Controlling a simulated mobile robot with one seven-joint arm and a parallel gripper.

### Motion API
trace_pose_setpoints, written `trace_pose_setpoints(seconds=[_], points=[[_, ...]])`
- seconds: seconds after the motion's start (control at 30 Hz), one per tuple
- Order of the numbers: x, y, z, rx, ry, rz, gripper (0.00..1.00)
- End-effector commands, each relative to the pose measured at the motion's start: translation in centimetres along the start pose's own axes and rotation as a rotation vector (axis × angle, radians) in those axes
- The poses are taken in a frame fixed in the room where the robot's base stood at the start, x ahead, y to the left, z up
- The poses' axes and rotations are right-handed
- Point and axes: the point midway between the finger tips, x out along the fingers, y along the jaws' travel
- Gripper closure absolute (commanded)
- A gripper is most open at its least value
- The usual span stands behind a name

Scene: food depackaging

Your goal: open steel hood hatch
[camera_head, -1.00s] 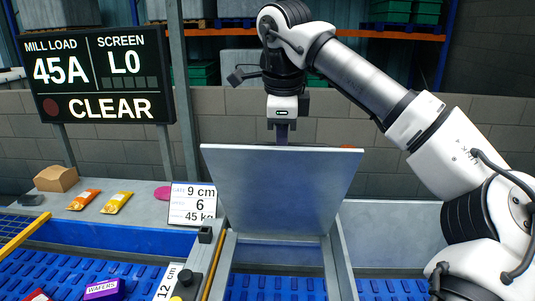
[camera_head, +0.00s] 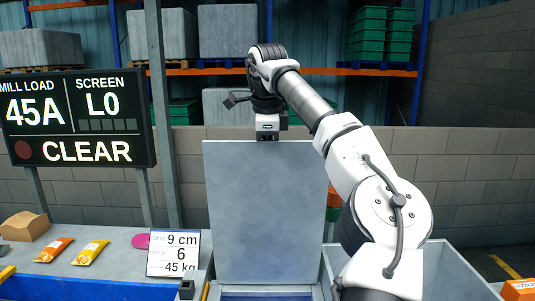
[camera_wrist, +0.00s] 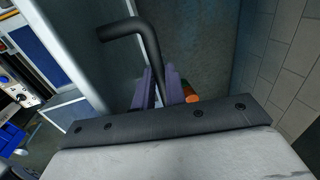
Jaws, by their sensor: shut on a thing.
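The steel hood hatch (camera_head: 265,210) is a flat grey panel standing almost upright in the middle of the head view. In the wrist view its grey face (camera_wrist: 85,50) fills the upper left. A black bent bar handle (camera_wrist: 135,28) runs down between the purple fingers of my gripper (camera_wrist: 163,90), which is shut on it. In the head view my gripper's fingers are hidden behind the hatch's top edge, and only its white and black body shows above.
A sign (camera_head: 173,254) stands left of the hatch, with an orange packet (camera_head: 54,249) and a yellow packet (camera_head: 90,252) on the grey counter. A grey bin (camera_head: 455,268) is at right. The CLEAR display (camera_head: 78,118) stands behind at left.

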Motion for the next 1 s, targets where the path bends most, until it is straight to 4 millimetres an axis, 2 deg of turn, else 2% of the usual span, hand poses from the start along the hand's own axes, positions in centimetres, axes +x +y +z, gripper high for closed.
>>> trace_pose_setpoints(seconds=[0.03, 0.4, 0.43, 0.57, 1.0], points=[[0.65, 0.00, -0.02, -0.002, 0.001, 0.011, 1.00], [0.69, -0.03, -0.02, -0.002, 0.002, 0.012, 1.00], [0.69, -0.03, -0.02, -0.002, 0.002, 0.012, 0.84], [0.56, -0.06, -0.02, -0.002, 0.001, 0.009, 0.67], [0.21, -0.06, -0.01, 0.000, 0.001, 0.003, 0.66]])
